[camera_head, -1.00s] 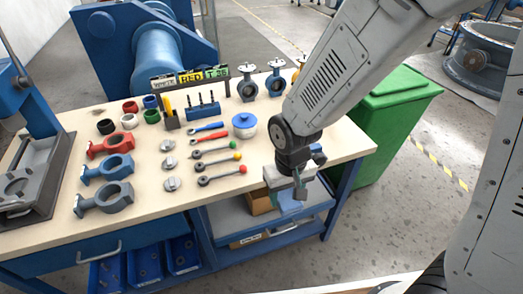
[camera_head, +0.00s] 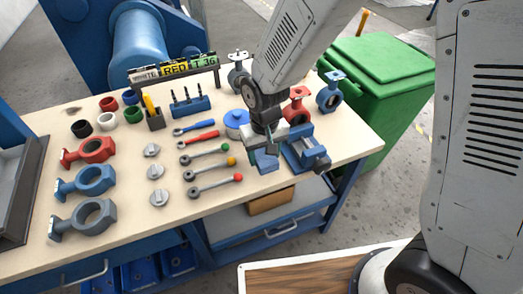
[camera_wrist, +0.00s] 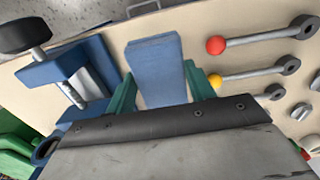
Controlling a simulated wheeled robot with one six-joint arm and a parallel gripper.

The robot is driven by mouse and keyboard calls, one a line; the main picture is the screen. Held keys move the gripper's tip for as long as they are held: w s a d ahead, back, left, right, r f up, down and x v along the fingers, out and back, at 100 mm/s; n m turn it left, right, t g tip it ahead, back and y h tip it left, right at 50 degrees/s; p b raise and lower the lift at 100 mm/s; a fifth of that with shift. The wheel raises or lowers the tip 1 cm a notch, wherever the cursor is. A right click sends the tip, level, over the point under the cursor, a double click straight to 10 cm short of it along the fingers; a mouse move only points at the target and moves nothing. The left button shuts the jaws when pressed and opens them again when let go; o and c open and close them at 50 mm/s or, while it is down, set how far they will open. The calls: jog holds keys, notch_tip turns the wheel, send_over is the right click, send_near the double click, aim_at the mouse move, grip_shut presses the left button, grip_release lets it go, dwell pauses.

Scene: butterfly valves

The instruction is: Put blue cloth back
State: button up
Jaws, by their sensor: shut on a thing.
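The blue cloth (camera_head: 266,161) is a folded, flat block held under my gripper (camera_head: 268,147), over the right front part of the workbench top. In the wrist view the cloth (camera_wrist: 156,65) sticks out between the two green fingers of my gripper (camera_wrist: 160,88), which are shut on it from both sides. The cloth is beside a blue vise (camera_head: 305,150), which is to its right in the head view. I cannot tell whether the cloth touches the table top.
The workbench (camera_head: 130,215) carries ratchet wrenches with coloured ends, such as the red one (camera_head: 238,177), left of my gripper. A blue-lidded pot (camera_head: 236,120) and butterfly valves (camera_head: 330,95) stand behind. A green bin (camera_head: 375,85) is beyond the right edge.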

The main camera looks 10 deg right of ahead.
aim_at(262, 159)
jog(key=shift+w+a, duration=0.1)
jog(key=shift+w, duration=0.1)
jog(key=shift+w+a+f, duration=0.1)
jog(key=shift+w+f, duration=0.15)
jog(key=shift+f, duration=0.7)
jog(key=shift+w+f, duration=0.25)
jog(key=shift+f, duration=0.65)
jog(key=shift+f, duration=0.15)
jog(key=o, duration=0.9)
jog(key=shift+o, duration=0.2)
notch_tip(262, 159, up, 12)
jog(key=shift+r, duration=0.25)
